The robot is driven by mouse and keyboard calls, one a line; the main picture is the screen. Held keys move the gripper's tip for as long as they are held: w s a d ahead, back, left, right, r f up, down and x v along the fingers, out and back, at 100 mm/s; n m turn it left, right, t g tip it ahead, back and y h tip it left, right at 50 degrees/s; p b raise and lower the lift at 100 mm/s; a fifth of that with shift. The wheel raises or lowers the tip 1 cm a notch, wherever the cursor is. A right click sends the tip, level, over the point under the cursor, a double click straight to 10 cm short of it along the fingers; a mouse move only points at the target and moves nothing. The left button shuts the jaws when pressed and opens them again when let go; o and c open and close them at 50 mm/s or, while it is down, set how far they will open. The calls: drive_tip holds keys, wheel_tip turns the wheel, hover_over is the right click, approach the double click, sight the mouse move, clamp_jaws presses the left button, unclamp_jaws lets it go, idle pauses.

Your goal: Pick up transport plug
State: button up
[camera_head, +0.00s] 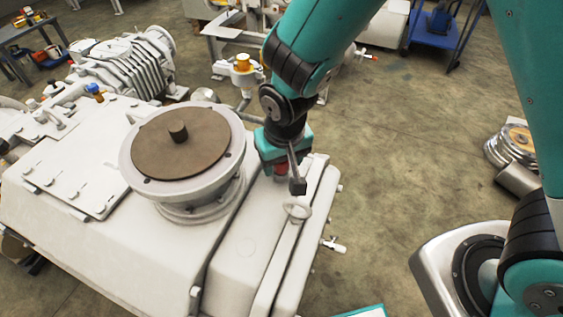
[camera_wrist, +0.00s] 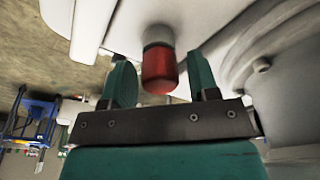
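A red, rounded plug (camera_wrist: 158,68) with a grey collar shows in the wrist view, standing out from the white machine housing. I take it to be the transport plug. My gripper (camera_wrist: 160,82) is open, with one teal finger on each side of the red plug. Narrow gaps show between the fingers and the plug, so they appear not to touch it. In the head view my gripper (camera_head: 284,160) is over the right part of the machine, and a bit of the red plug (camera_head: 281,169) shows beneath it. The rest of the plug is hidden there.
The white machine (camera_head: 235,262) fills the left side. A round flange with a brown disc and dark knob (camera_head: 178,132) stands left of my gripper. A ring-shaped lug (camera_head: 297,211) is just below it. Open floor (camera_head: 420,150) lies to the right, with a blue cart (camera_head: 440,30) behind.

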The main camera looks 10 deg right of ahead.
drive_tip(key=c, duration=0.7)
drive_tip(key=shift+r, duration=0.1)
drive_tip(key=shift+c, duration=0.2)
